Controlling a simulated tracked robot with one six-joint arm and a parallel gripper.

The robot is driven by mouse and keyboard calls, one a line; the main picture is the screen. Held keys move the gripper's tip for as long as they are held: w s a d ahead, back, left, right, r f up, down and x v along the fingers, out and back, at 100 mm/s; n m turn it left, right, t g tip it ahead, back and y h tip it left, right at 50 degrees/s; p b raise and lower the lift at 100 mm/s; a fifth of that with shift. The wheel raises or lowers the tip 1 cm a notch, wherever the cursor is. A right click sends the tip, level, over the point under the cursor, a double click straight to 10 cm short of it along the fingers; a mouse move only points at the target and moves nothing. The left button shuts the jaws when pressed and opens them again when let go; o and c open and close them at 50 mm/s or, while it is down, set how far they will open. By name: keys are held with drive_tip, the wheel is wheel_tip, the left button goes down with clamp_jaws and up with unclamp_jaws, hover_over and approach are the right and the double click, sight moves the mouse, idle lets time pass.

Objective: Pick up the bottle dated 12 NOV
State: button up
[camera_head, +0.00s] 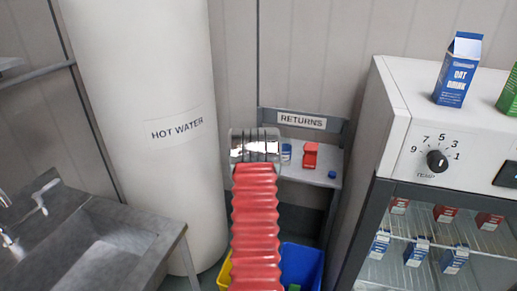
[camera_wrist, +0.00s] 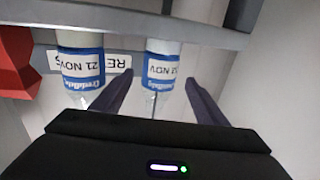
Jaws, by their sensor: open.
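In the wrist view, which shows the scene upside down, two clear bottles with blue-and-white labels stand on a shelf. One is the left bottle (camera_wrist: 82,72); the other is the right bottle (camera_wrist: 161,68). Both labels read NOV with the digits 1 and 2; I cannot tell their order for sure. My gripper (camera_wrist: 160,84) is open, its dark fingers on either side of the right bottle, not visibly touching it. In the head view my gripper (camera_head: 255,143) is in front of the shelf, fingertips hidden; one blue-labelled bottle (camera_head: 286,153) shows just right of it.
A hot water tank (camera_head: 150,90) stands left, a glass-fronted cabinet (camera_head: 400,100) right. A blue tote (camera_head: 303,264) and a yellow tote (camera_head: 224,273) are below.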

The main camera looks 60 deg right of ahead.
drive_tip(key=shift+x, duration=1.85)
drive_tip(key=shift+x, duration=2.6)
drive_tip(key=shift+s, duration=0.1)
drive_tip(key=shift+c, duration=0.4)
drive_tip(key=c, duration=1.1)
